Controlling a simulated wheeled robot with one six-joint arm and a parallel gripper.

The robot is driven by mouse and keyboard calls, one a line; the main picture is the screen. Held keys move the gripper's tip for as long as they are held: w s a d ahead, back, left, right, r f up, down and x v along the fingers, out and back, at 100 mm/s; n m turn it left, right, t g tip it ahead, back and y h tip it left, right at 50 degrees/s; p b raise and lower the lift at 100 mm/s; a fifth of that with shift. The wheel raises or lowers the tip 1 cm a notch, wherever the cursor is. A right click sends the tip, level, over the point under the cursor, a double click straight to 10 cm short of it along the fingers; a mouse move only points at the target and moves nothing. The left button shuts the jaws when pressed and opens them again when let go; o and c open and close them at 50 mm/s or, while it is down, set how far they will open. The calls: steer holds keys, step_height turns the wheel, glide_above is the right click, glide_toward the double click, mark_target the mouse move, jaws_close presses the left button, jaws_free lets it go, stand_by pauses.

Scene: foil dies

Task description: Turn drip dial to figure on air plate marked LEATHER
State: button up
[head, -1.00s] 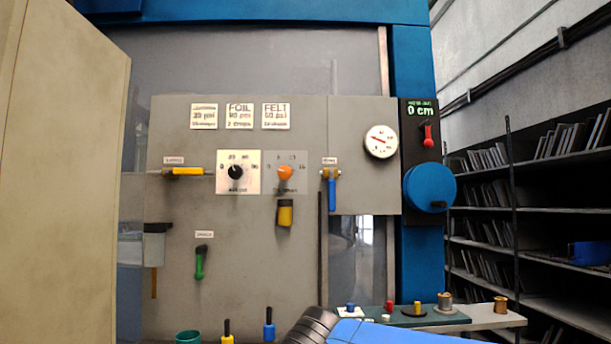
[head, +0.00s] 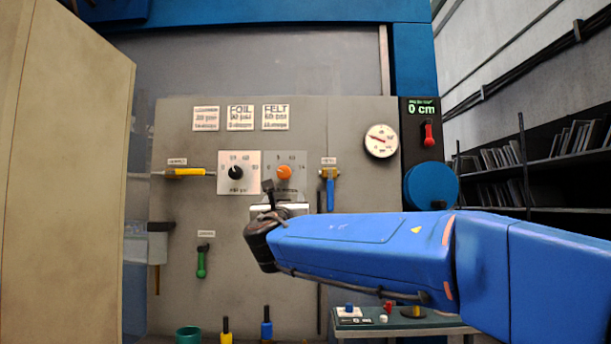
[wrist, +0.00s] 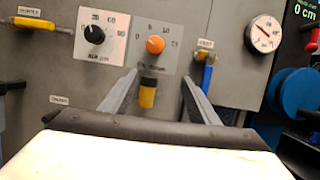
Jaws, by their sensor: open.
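The drip dial is an orange knob (head: 284,172) on a grey scale plate (head: 298,160); it also shows in the wrist view (wrist: 155,44). Its pointer is too small to read. Left of it is the air dial, a black knob (head: 236,173) on a white plate. Of three setting plates above, the left one (head: 206,118) has a longer, blurred name; the others read FOIL (head: 240,118) and FELT (head: 275,117). My gripper (wrist: 157,88) is open and empty, its fingers apart below the orange knob. In the head view my arm partly hides it.
A blue-handled valve (head: 330,188) is to the right, a yellow lever (head: 185,172) to the left. A round gauge (head: 381,141) and blue wheel (head: 431,187) stand farther right.

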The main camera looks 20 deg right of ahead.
mark_target(284, 174)
steer(key=w+d+r, duration=0.1)
steer(key=w+r, duration=0.1)
steer(key=w, duration=0.3)
steer(key=w+d+r+n, duration=0.1)
steer(key=w+r, duration=0.2)
steer(key=w, duration=0.2)
steer(key=w+d+r+n, duration=0.1)
steer(key=w+r, duration=0.2)
steer(key=w, duration=0.3)
steer(key=shift+d+r+t, duration=0.2)
steer(key=shift+r+t, duration=0.05)
steer(key=shift+t, duration=0.15)
steer(key=c, duration=1)
